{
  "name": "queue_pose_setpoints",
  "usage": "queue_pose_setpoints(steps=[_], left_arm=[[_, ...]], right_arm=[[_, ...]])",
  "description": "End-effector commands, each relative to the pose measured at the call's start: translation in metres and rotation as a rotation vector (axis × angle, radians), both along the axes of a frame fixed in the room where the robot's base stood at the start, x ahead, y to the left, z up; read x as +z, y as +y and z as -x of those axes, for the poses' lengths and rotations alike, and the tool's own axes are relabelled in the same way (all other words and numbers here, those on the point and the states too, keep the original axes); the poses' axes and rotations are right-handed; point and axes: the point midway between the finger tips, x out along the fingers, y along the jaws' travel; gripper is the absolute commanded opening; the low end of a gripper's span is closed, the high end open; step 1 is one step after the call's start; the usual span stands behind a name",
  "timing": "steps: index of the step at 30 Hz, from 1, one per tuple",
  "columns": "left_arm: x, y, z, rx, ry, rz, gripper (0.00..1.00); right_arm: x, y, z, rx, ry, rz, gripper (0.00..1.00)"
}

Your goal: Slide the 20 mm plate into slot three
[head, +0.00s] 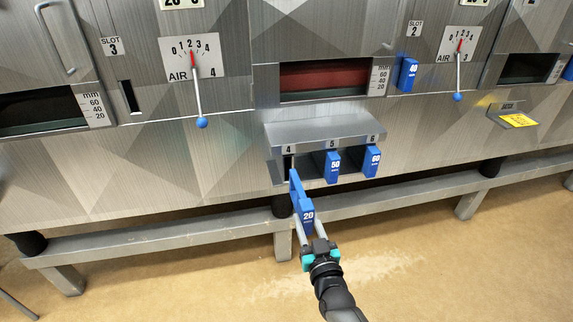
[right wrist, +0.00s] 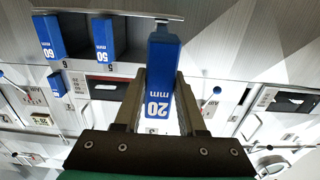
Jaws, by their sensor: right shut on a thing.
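The blue 20 mm plate (head: 306,208) is between the fingers of my right gripper (head: 309,228), which is shut on it. Its far end is at the front of rack compartment 4; I cannot tell whether it is partly inside. In the right wrist view the plate (right wrist: 160,75) stands between the fingers (right wrist: 160,92), its number upside down. Slot three (head: 130,96) is a narrow dark opening in the metal panel at upper left, below the SLOT 3 label (head: 110,46). It looks empty. My left gripper is out of view.
The rack (head: 320,130) holds the blue 50 plate (head: 333,167) and 60 plate (head: 371,162). A blue 40 plate (head: 408,74) sits in slot 2. An air lever (head: 198,98) with a blue knob hangs right of slot three. A metal rail (head: 180,232) runs below the panels.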

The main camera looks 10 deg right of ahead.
Motion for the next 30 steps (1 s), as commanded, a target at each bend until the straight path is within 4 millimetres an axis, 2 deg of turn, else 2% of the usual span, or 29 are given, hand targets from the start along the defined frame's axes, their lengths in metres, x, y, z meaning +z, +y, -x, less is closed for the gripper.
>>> queue_pose_setpoints(steps=[5, 30], left_arm=[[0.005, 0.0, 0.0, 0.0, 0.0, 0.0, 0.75], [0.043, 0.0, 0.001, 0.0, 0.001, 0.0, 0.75]], right_arm=[[0.002, -0.001, 0.006, -0.001, -0.002, 0.0, 0.0], [0.002, -0.003, 0.09, 0.0, -0.002, 0.001, 0.0]])
